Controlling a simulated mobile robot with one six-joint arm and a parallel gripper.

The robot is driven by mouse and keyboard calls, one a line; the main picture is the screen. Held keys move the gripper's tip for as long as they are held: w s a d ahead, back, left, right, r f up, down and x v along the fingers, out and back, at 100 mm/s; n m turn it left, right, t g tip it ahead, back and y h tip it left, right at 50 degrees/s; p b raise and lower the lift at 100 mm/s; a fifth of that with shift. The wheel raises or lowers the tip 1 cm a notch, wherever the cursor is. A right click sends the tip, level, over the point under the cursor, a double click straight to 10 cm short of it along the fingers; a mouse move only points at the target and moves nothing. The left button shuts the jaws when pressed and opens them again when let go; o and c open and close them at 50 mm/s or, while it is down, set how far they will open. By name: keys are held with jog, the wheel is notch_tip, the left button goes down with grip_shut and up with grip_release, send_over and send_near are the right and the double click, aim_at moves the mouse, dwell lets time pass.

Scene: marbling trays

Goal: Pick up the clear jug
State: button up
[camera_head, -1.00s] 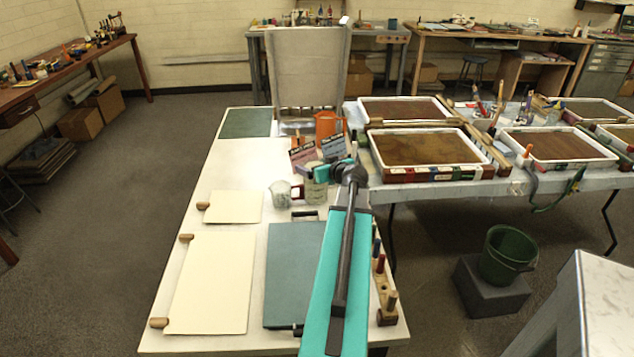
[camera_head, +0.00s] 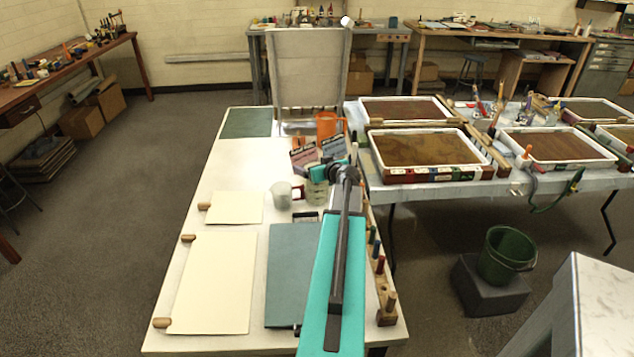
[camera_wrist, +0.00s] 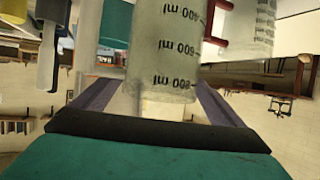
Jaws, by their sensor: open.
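A clear, see-through jug with ml markings (camera_head: 316,192) stands upright on the white table, just below and in front of my gripper (camera_head: 322,174). In the wrist view this jug (camera_wrist: 165,50) fills the middle, its print upside down. It lies between the two dark fingers of my gripper (camera_wrist: 155,100), which are spread apart on either side. I cannot tell whether either finger touches it. Its base or far end is partly hidden. A second see-through marked jug (camera_head: 282,194) with a dark red handle stands to the left; it also shows at the right in the wrist view (camera_wrist: 255,30).
Behind are an orange container (camera_head: 327,126) and small upright cards (camera_head: 303,158). Cream sheets (camera_head: 215,280) and a dark green board (camera_head: 290,270) lie in front. A peg rack (camera_head: 386,312) lines the right edge. Marbling trays (camera_head: 425,178) stand on the table to the right.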

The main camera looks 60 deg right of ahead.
jog(key=shift+x, duration=1.15)
jog(key=shift+r, duration=0.1)
jog(key=c, duration=2.2)
jog(key=shift+o, duration=0.2)
jog(key=shift+s+a+r, duration=0.1)
jog(key=shift+s+r, duration=0.1)
jog(key=shift+s+a+r, duration=0.3)
jog(key=shift+s+r, duration=0.15)
jog(key=shift+r, duration=0.05)
jog(key=r+b+v, duration=0.1)
jog(key=b+v, duration=0.2)
jog(key=v, duration=1)
jog(key=shift+r, duration=0.2)
jog(key=shift+s+r, duration=0.15)
